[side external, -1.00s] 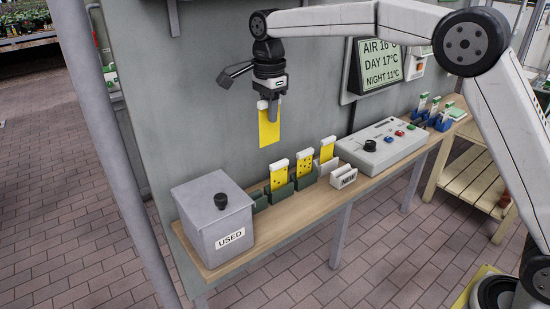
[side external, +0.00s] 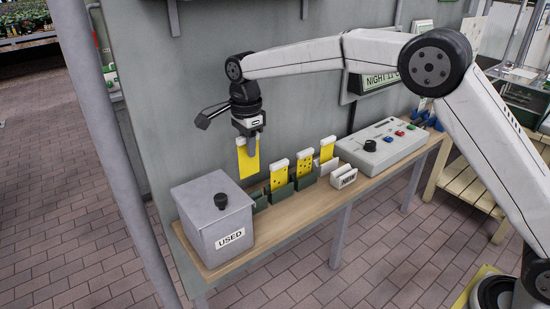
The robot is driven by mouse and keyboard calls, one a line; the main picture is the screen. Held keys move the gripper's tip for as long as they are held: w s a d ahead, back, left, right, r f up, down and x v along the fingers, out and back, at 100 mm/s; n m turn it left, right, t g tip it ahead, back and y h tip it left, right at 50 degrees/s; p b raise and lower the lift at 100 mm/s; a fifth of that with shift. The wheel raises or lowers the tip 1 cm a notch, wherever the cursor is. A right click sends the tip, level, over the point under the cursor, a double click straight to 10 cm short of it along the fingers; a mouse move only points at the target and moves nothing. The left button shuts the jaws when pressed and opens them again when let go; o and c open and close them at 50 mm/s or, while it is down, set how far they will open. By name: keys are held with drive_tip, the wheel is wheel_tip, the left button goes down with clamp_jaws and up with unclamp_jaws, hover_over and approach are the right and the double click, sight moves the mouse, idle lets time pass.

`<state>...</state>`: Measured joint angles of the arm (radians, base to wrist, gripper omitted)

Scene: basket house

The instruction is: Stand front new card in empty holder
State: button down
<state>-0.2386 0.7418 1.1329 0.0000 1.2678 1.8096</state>
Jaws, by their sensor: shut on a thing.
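My gripper (side external: 248,146) is shut on a plain yellow card (side external: 249,164), which hangs upright below the fingers. The card is up in the air, a little above and left of the leftmost dark green holder (side external: 260,201), which shows no card in it. Two more green holders to its right bear yellow cards with dark spots and white tops: a left one (side external: 279,180) and a right one (side external: 304,168). A yellow card (side external: 326,153) with a white top stands in the white rack (side external: 344,177) with a dark label, too small to read surely.
A grey lidded box marked USED (side external: 212,226) stands left of the holders, close below the held card. A grey control box (side external: 383,147) with a black knob stands right on the wooden shelf (side external: 300,215). The wall (side external: 190,120) rises behind.

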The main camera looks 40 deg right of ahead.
sight(250, 173)
drive_tip(key=shift+f, duration=1.3)
drive_tip(key=shift+f, duration=0.2)
drive_tip(key=shift+f, duration=2.4)
drive_tip(key=shift+f, duration=1)
idle(0.3)
drive_tip(key=c, duration=0.5)
unclamp_jaws()
drive_tip(key=shift+r, duration=0.15)
drive_tip(key=shift+r, duration=3.35)
